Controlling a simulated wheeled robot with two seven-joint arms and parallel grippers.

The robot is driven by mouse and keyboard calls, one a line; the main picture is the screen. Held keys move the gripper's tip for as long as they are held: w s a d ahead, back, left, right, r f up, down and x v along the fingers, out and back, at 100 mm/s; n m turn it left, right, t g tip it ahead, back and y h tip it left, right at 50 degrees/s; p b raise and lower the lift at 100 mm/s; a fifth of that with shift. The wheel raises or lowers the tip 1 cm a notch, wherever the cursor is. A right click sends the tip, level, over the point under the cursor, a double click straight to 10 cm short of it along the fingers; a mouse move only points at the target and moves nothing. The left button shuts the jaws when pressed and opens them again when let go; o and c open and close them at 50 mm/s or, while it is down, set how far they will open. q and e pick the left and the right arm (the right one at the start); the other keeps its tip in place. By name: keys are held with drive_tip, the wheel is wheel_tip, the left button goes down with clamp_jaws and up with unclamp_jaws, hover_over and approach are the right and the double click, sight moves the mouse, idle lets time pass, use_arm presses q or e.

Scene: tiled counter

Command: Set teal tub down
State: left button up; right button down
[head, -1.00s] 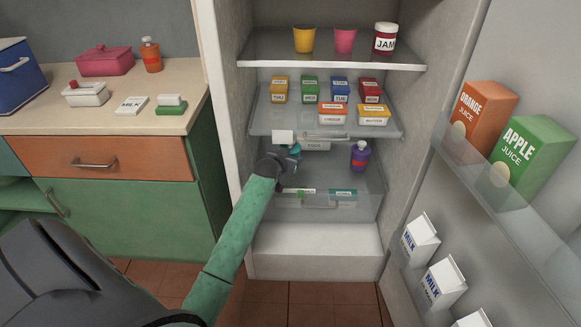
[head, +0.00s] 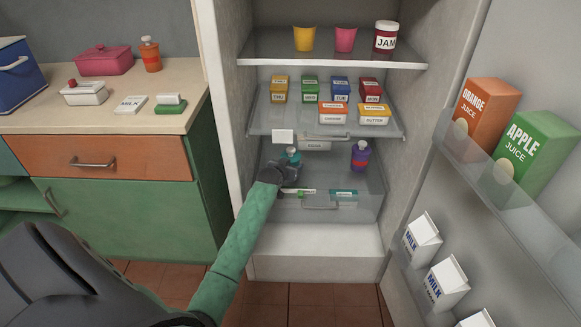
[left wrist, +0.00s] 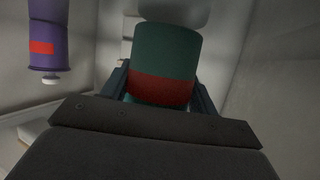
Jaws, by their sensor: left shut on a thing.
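The teal tub (head: 292,155) is on the fridge's lower glass level, at its left side, partly hidden by my gripper. In the left wrist view the teal tub (left wrist: 167,55) is a dark teal cylinder with a red band, between my fingers. My left gripper (head: 289,170) is shut on it, reaching in from the front. I cannot tell whether the tub's base touches the surface. My right gripper is in neither view.
A purple bottle (head: 360,156) stands to the right of the tub; it also shows in the left wrist view (left wrist: 45,35). The shelf above (head: 262,122) holds several coloured boxes. A clear drawer (head: 365,207) is below. The open door (head: 475,165) bounds the right.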

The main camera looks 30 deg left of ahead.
use_arm(q)
drive_tip(key=shift+w+f, duration=0.1)
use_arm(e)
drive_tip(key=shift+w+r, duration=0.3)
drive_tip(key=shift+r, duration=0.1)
use_arm(q)
drive_tip(key=shift+f, duration=0.1)
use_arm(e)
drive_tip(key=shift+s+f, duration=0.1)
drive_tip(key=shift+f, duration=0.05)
use_arm(q)
drive_tip(key=o, duration=1.1)
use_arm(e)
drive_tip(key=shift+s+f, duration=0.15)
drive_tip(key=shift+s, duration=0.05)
use_arm(q)
drive_tip(key=shift+o, duration=0.2)
